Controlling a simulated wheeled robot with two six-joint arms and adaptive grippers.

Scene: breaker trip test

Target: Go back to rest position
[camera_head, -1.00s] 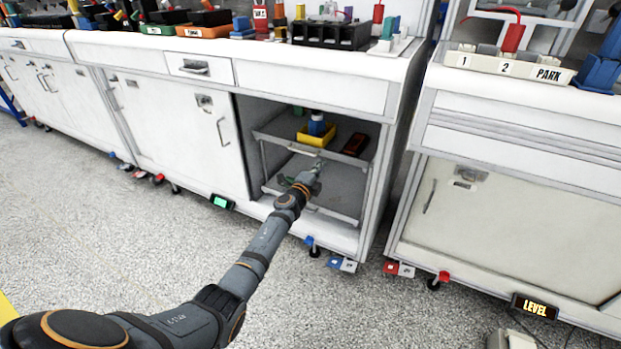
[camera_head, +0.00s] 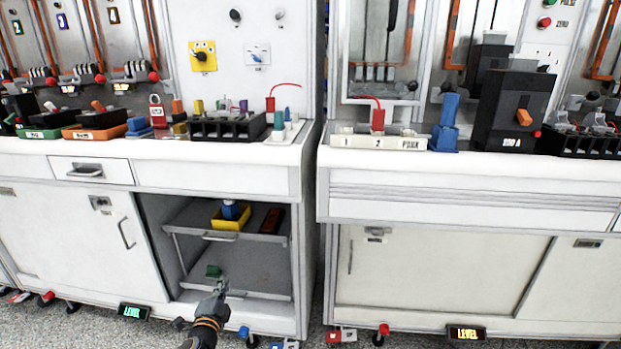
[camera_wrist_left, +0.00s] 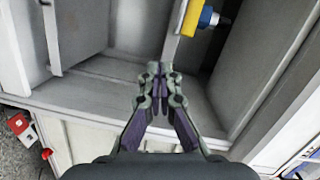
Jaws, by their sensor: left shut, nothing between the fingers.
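My left gripper (camera_head: 219,287) is shut and empty in front of the open cabinet (camera_head: 158,215), low near its bottom edge. In the left wrist view, the same gripper (camera_wrist_left: 158,72) has its fingertips together, with the cabinet floor (camera_wrist_left: 105,88) behind them. Inside the cabinet, a pull-out shelf (camera_head: 190,222) holds a yellow bin (camera_head: 232,222) with a blue item (camera_head: 231,209) in it. A dark red device (camera_head: 271,220) lies beside the bin. My right gripper is in neither view.
A closed cabinet (camera_head: 440,280) stands to the right past a narrow gap. The worktops carry a black terminal block (camera_head: 228,127), a blue clamp (camera_head: 447,125) and a black breaker (camera_head: 515,110).

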